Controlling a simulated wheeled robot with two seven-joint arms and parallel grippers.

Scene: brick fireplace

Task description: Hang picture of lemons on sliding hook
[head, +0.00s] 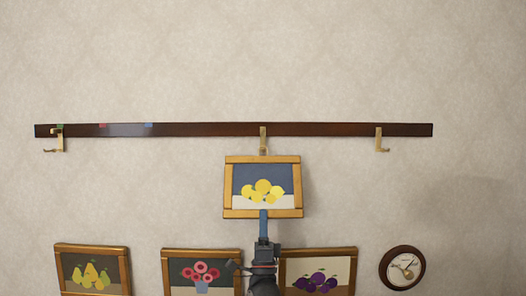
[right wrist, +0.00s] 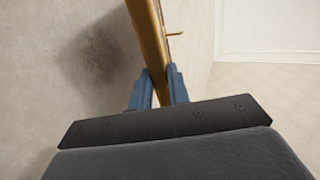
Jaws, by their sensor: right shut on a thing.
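The picture of lemons (head: 263,189), in a gold wooden frame, is held upright in the head view just below the middle brass hook (head: 263,138) on the dark rail (head: 200,130). My right gripper (head: 263,222) is shut on the bottom edge of its frame. In the right wrist view the blue fingers (right wrist: 157,88) pinch the gold frame (right wrist: 148,40) on both sides. The top of the frame is close to the middle hook's lower end; I cannot tell whether they touch. My left gripper is not in view.
Another brass hook (head: 60,140) is at the rail's left end and one (head: 381,140) is to the right. Green, red and blue marks show on the rail's left part. Pictures of pears (head: 92,272), flowers (head: 201,272) and plums (head: 318,272) and a round dial (head: 402,268) are below.

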